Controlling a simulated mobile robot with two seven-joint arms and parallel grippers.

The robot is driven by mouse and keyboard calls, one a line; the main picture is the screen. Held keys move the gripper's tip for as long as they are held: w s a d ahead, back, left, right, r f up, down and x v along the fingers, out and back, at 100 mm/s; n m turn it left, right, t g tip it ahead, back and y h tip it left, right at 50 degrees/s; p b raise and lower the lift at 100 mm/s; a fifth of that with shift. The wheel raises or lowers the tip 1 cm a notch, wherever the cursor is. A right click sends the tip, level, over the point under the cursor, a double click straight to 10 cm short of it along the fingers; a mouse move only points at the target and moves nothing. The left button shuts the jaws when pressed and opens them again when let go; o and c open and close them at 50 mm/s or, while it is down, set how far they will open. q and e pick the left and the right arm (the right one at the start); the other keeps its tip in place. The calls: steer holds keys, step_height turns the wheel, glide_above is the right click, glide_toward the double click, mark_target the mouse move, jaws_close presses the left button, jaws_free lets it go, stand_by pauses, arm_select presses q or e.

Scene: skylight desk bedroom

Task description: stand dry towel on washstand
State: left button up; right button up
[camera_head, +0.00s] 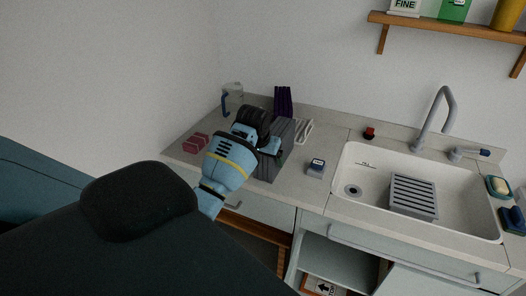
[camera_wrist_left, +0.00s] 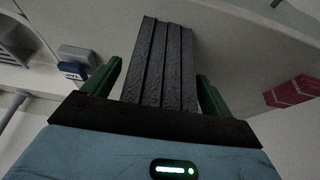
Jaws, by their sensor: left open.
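A dark grey ribbed block, like a folded towel (camera_head: 272,168), is upright on the washstand counter (camera_head: 236,184). My left gripper (camera_head: 270,145) is at it. In the left wrist view, the grey folded towel (camera_wrist_left: 175,60) rises between the two green fingers of my left gripper (camera_wrist_left: 158,78), which are open with gaps on both sides. The gripper and wrist hide part of it in the head view. A dark purple folded piece (camera_head: 283,100) stands behind it, and a pinkish-red folded piece (camera_head: 195,143) lies to the left. I cannot tell which is dry. My right gripper is not in view.
A white slatted piece (camera_head: 304,131) and a small blue-labelled item (camera_head: 316,168) are right of the towel. The sink (camera_head: 370,178) holds a grey slatted rack (camera_head: 413,197); a tap (camera_head: 436,118) stands behind.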

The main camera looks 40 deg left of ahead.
arm_select(q)
steer(key=v, duration=1.1)
steer(key=shift+r, duration=0.4)
steer(key=shift+s, duration=0.1)
